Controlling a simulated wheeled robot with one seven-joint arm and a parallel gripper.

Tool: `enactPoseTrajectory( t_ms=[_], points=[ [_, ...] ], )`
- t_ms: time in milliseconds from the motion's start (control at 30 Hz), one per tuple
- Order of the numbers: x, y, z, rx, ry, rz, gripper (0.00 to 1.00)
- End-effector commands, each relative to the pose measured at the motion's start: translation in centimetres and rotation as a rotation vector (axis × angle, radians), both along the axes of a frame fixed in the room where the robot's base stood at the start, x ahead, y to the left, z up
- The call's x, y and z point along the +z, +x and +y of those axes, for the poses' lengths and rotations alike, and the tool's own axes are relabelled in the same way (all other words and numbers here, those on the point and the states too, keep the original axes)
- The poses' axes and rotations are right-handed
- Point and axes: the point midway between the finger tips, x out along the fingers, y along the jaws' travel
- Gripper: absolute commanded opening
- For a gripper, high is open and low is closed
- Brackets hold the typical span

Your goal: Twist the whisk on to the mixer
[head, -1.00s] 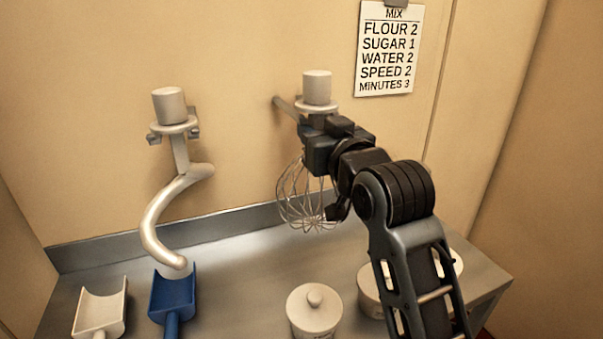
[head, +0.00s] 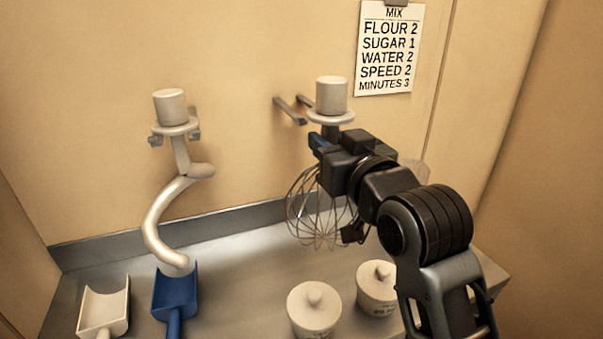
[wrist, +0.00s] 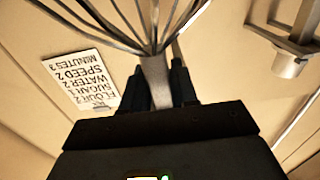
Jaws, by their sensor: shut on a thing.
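The whisk hangs upright in the head view, with its pale hub and round collar (head: 332,95) on top and its wire cage below. My gripper (head: 322,146) is shut on the whisk's shaft just under the collar. The wrist view shows the shaft (wrist: 156,82) between the two dark fingers, with the wires spreading away from it. The whisk appears in front of its wall pegs (head: 290,110) and off to their right, apart from them. The mixer is in neither view.
A pale dough hook (head: 160,215) hangs on the wall at the left. White (head: 104,305) and blue (head: 175,290) scoops lie on the metal counter (head: 235,255). A recipe sheet (head: 388,50) is on the wall.

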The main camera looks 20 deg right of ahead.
Motion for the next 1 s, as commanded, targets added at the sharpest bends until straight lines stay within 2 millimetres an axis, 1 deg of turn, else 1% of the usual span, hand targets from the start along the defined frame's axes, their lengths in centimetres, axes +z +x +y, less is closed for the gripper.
enactPoseTrajectory(
  t_ms=[1000],
  points=[
    [0.2,-5.3,0.0,0.000,0.000,-0.002,0.00]
  ],
)
